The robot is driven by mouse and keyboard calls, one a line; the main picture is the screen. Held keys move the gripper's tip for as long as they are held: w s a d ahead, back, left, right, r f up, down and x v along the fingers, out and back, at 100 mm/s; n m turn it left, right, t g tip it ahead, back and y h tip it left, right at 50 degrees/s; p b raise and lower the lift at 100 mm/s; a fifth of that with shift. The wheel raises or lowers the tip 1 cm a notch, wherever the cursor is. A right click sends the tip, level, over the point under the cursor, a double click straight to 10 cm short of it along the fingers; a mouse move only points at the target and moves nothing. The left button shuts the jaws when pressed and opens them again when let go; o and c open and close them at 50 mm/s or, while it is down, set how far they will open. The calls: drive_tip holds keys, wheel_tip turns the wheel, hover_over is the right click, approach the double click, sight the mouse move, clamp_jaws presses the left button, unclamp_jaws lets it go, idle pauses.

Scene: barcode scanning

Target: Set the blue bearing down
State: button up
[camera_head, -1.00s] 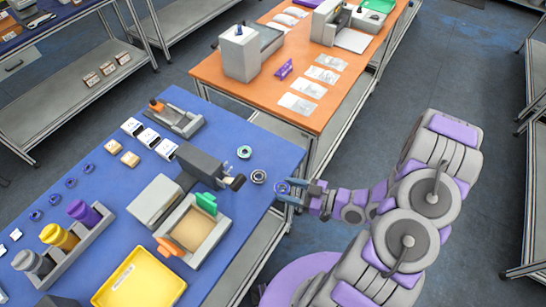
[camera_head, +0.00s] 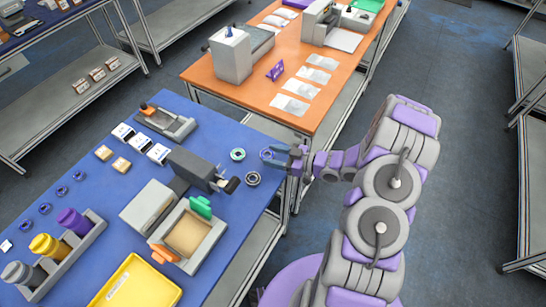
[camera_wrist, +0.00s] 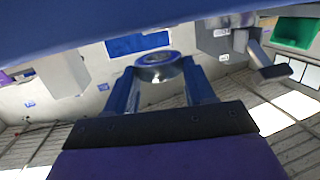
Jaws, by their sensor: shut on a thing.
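My gripper (camera_head: 283,155) is at the right edge of the blue table (camera_head: 225,142), shut on the blue bearing (camera_head: 266,153). The bearing is a small ring with a blue rim; in the wrist view it (camera_wrist: 158,62) sits between the two blue fingertips (camera_wrist: 160,74). In the head view it shows just right of a green-rimmed bearing (camera_head: 237,155) and above a grey bearing (camera_head: 253,178). I cannot tell its exact height over the table.
A dark scanner (camera_head: 202,170) stands left of the two bearings. A grey box with an open cardboard-coloured tray (camera_head: 188,235), a yellow tray (camera_head: 137,285) and several blue rings (camera_head: 62,190) are on the table. An orange table (camera_head: 240,88) stands behind.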

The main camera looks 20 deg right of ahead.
sight(273, 158)
drive_tip(key=shift+w, duration=0.35)
drive_tip(key=f, duration=0.1)
drive_tip(key=w+f, duration=0.1)
drive_tip(key=shift+w+f, duration=0.1)
drive_tip(key=shift+f, duration=0.5)
drive_tip(key=shift+f, duration=0.1)
drive_tip(key=o, duration=1.1)
drive_tip(key=shift+f+b, duration=0.15)
drive_tip(key=shift+b, duration=0.3)
